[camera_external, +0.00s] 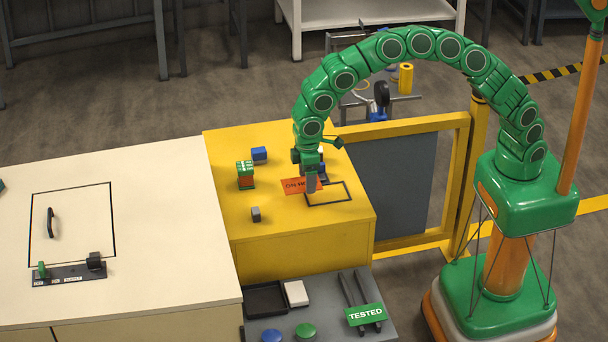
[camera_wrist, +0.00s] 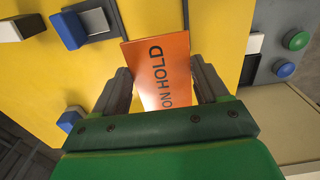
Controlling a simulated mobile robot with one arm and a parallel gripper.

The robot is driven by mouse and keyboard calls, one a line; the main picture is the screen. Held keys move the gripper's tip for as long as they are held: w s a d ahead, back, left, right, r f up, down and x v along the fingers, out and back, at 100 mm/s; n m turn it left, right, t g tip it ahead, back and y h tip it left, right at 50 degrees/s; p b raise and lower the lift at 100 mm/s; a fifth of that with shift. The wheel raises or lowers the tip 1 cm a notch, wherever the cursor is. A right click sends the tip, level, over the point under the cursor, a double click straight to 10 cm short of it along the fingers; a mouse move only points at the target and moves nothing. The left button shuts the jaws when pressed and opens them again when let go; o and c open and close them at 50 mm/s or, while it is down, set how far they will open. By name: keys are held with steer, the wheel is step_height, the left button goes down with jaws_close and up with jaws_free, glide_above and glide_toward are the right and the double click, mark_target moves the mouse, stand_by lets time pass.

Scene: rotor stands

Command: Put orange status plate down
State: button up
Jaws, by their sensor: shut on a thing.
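The orange status plate (camera_external: 296,186) has dark lettering, and "ON HOLD" reads on it in the wrist view (camera_wrist: 165,68). My gripper (camera_external: 311,187) points down over the yellow table and is shut on the plate, with one finger on each side of it in the wrist view (camera_wrist: 162,82). The plate is beside a black outlined rectangle (camera_external: 345,200) on the yellow tabletop, at its left. I cannot tell whether the plate touches the table. My gripper hides part of the plate and the outline.
On the yellow table (camera_external: 290,230) are a blue block (camera_external: 259,153), a green-and-orange block (camera_external: 245,175) and a small grey block (camera_external: 255,214). A lower grey shelf in front holds a green TESTED plate (camera_external: 365,314) and a black tray (camera_external: 266,299). A cream table (camera_external: 150,220) adjoins at left.

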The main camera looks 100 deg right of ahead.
mark_target(306, 196)
steer(key=shift+w+f, duration=0.35)
steer(key=shift+w, duration=0.05)
steer(key=shift+s+f, duration=0.1)
steer(key=shift+f, duration=1.35)
steer(key=shift+f, duration=0.6)
